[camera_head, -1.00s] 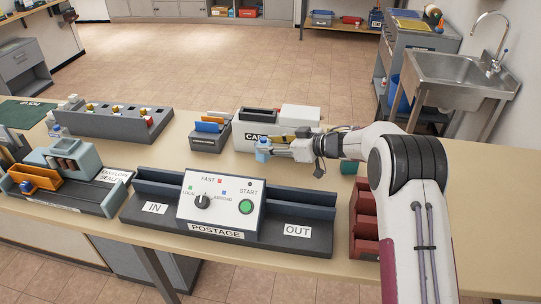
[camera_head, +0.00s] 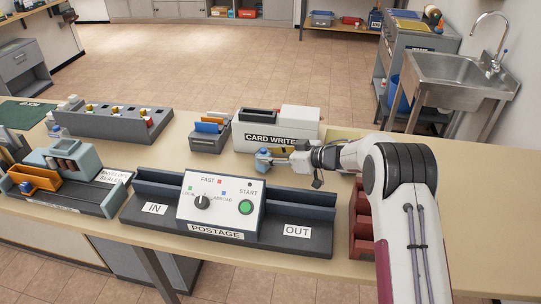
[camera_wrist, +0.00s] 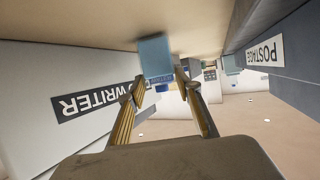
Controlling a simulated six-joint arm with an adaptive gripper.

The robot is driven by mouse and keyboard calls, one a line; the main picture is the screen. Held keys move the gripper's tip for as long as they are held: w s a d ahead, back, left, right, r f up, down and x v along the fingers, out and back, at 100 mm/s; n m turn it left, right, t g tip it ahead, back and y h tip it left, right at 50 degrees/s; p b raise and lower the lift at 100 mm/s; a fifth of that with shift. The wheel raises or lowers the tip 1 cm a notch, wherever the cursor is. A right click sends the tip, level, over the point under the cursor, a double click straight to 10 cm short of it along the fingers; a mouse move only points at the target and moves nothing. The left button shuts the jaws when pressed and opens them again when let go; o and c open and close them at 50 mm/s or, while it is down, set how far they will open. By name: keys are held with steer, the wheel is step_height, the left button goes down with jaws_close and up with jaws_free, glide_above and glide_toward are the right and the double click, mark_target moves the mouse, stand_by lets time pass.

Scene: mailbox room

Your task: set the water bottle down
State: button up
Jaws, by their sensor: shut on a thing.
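The water bottle (camera_head: 263,159) is small and blue. In the head view it stands roughly upright at the tip of my gripper (camera_head: 274,161), over the table strip between the card writer and the postage machine. My gripper comes in from the right and is shut on the bottle. In the upside-down wrist view the bottle (camera_wrist: 156,56) is between the fingertips (camera_wrist: 163,86). Its base is at or very close to the table top (camera_wrist: 90,20); I cannot tell whether it touches.
The card writer (camera_head: 283,128) stands just behind the bottle, and the postage machine (camera_head: 220,207) is in front. A grey holder with envelopes (camera_head: 209,135) is behind to the left. A red rack (camera_head: 361,222) stands near my arm. Bare table (camera_head: 190,158) lies left of the bottle.

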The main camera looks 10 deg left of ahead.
steer(key=shift+f, duration=0.1)
steer(key=o, duration=1.1)
steer(key=shift+o, duration=0.2)
steer(key=v, duration=0.7)
steer(key=shift+d, duration=0.2)
steer(key=shift+s+r, duration=0.1)
steer(key=shift+r, duration=0.1)
